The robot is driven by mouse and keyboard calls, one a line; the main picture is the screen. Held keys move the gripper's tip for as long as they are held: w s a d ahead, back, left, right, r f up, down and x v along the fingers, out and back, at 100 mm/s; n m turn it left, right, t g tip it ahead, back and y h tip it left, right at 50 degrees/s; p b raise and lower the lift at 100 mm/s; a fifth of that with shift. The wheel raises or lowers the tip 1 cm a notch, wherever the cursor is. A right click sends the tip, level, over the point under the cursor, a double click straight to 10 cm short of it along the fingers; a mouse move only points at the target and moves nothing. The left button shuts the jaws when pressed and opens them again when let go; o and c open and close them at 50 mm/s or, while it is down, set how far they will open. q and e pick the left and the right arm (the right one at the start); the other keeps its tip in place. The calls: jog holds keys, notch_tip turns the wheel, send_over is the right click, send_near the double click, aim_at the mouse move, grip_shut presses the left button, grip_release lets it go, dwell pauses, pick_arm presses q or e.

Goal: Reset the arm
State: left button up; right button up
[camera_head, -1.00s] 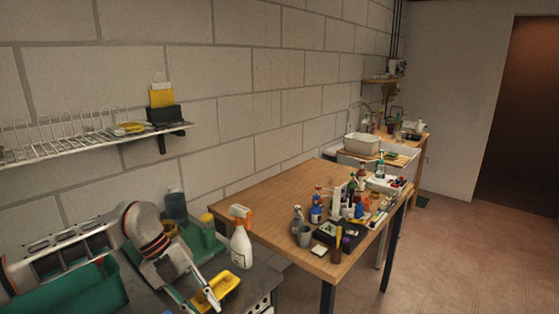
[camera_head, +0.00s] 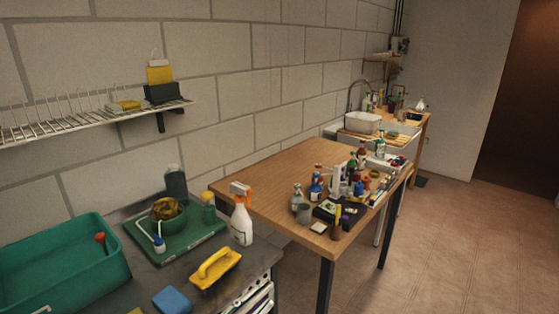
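Neither gripper shows in the head view. A yellow handled tool (camera_head: 216,268), like a float or scrubber, lies on the dark worktop (camera_head: 135,290) at the lower middle, with nothing holding it. A blue sponge-like block (camera_head: 172,300) lies to its left. A white spray bottle with an orange head (camera_head: 241,222) stands upright behind the yellow tool. A teal bin (camera_head: 65,268) is at the left, with a red-topped item in it. A small pale curved piece at the bottom left edge is too cut off to identify.
A green tray (camera_head: 180,243) holds a bowl and small bottles. A wire shelf (camera_head: 85,124) juts from the wall above. A wooden table (camera_head: 270,182) crowded with bottles stands to the right, with a sink (camera_head: 362,122) beyond. The floor at right is clear.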

pick_arm(q)
jog(key=s+a+f+n+g+y, duration=0.1)
jog(key=s+a+f+n+y, duration=0.2)
jog(key=s+a+f, duration=0.2)
jog(key=s+a+f+n+g+y, duration=0.2)
jog(key=s+a+f, duration=0.4)
jog(key=f, duration=0.5)
jog(key=s+a+f+n+g+y, duration=0.1)
jog(key=s+a+f+n+y, duration=0.3)
jog(key=f, duration=0.5)
jog(key=s+a+y, duration=0.1)
jog(key=s+a, duration=0.1)
jog(key=s, duration=0.1)
jog(key=shift+n+g+y, duration=0.4)
